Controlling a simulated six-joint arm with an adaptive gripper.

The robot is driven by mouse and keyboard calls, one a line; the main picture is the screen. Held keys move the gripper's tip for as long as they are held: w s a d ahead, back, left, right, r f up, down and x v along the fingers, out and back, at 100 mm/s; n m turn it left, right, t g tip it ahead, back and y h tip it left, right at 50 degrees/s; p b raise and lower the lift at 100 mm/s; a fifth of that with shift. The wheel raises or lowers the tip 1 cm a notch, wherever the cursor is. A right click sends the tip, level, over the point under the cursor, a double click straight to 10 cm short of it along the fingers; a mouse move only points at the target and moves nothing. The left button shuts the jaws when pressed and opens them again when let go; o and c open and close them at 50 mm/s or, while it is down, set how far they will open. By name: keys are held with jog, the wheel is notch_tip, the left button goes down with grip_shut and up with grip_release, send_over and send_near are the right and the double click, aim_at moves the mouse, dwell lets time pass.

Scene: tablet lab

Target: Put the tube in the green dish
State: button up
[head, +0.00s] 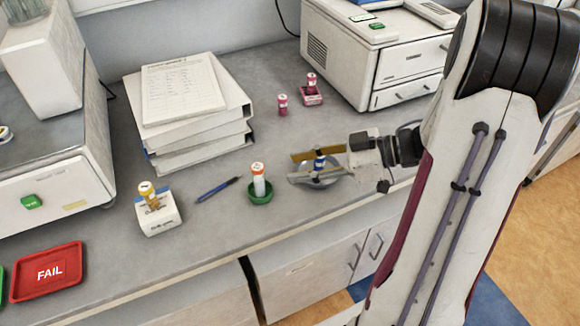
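A white tube with an orange cap (259,181) stands upright in the small green dish (261,197) on the bench. My gripper (316,165) reaches in from the right, to the right of the green dish. Its two long fingers lie over a round grey dish (321,184). A small blue-and-white item (319,163), perhaps another tube, shows between the fingers. I cannot tell whether the fingers touch it. The fingers hide much of the grey dish.
A blue pen (217,189) lies left of the green dish. Stacked binders (200,133), a pink vial (282,104), a pink holder with a vial (311,97) and a white machine (365,60) stand behind. A red FAIL tray (47,290) is front left.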

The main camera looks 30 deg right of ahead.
jog(key=shift+s+d+r, duration=0.25)
jog(key=shift+s+d, duration=0.05)
jog(key=shift+d, duration=0.15)
jog(key=shift+w, duration=0.1)
jog(key=w+d+r+m+t+h, duration=0.2)
jog(key=w+d+r+t+h, duration=0.2)
jog(key=w+r+h, duration=0.5)
notch_tip(320, 180, up, 6)
jog(key=s+d+m+h, duration=0.2)
jog(key=m+h, duration=0.3)
jog(key=s+a+f+m+g+y, duration=0.1)
jog(key=s+a+f+m+g, duration=0.1)
jog(key=s+a, duration=0.6)
jog(key=s+a+f+m+g+y, duration=0.1)
jog(key=s+a, duration=0.6)
jog(key=s, duration=0.8)
notch_tip(320, 180, down, 3)
jog(key=m+g, duration=0.1)
jog(key=g, duration=0.1)
jog(key=shift+s+a+g+y, duration=0.35)
jog(key=shift+a+g+y, duration=0.05)
jog(key=shift+f, duration=0.1)
